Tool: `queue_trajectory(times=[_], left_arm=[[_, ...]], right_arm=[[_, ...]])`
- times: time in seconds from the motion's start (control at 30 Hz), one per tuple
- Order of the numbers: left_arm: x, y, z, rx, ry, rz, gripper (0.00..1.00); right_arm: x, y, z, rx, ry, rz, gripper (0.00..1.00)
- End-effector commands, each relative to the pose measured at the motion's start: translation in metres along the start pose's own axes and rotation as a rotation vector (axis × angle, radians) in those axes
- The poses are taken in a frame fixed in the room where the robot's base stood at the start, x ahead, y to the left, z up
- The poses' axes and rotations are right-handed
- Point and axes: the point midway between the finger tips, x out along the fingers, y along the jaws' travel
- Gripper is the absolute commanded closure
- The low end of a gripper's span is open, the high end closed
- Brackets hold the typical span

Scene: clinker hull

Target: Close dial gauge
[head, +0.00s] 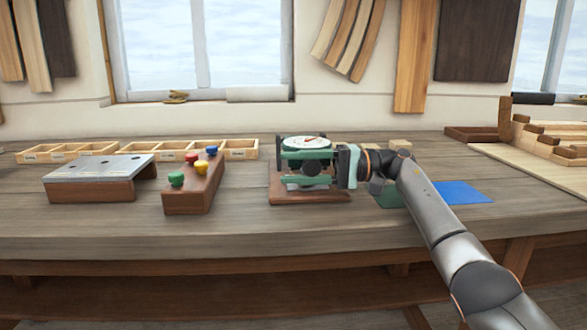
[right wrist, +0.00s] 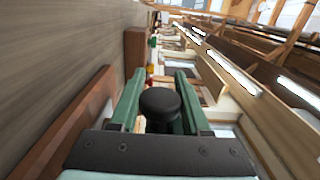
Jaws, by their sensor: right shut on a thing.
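The dial gauge (head: 306,142) has a round white face with a red pointer and stands on a brown wooden base (head: 281,192) in the middle of the bench. My right gripper (head: 300,167) reaches in from the right, in front of the gauge and below its face. Its green fingers are shut on a round black knob, which shows between them in the right wrist view (right wrist: 160,102). The fingers hide much of the gauge's lower body, so I cannot tell how its moving part stands. My left gripper is not in view.
A wooden block with coloured knobs (head: 194,190) and a metal-topped wooden stand (head: 95,180) are to the left. Low divided wooden trays (head: 70,151) lie behind. A blue mat (head: 463,192) lies right of my arm. The bench front (head: 130,232) is clear.

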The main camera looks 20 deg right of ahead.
Motion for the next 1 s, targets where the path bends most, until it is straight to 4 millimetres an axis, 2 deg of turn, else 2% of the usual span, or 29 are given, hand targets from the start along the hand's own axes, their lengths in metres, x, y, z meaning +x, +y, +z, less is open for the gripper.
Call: queue_trajectory(times=[0.23,0.27,0.5,0.77,0.87,1.0], left_arm=[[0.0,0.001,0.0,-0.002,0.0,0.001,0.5],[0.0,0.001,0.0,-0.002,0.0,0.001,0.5],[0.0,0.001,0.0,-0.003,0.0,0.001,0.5],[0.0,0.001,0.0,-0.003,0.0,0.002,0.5],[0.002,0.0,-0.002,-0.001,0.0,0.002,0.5],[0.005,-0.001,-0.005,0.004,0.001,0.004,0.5]], right_arm=[[0.0,0.004,0.0,0.002,-0.002,0.008,1.0],[0.0,0.005,0.0,0.002,-0.002,0.008,0.5],[0.0,0.004,0.0,0.004,-0.001,0.007,0.25],[-0.002,0.003,0.0,0.003,0.0,0.005,0.25],[-0.011,0.002,-0.001,0.004,0.002,0.005,0.25],[-0.035,0.001,-0.001,0.005,0.003,0.005,0.25]])
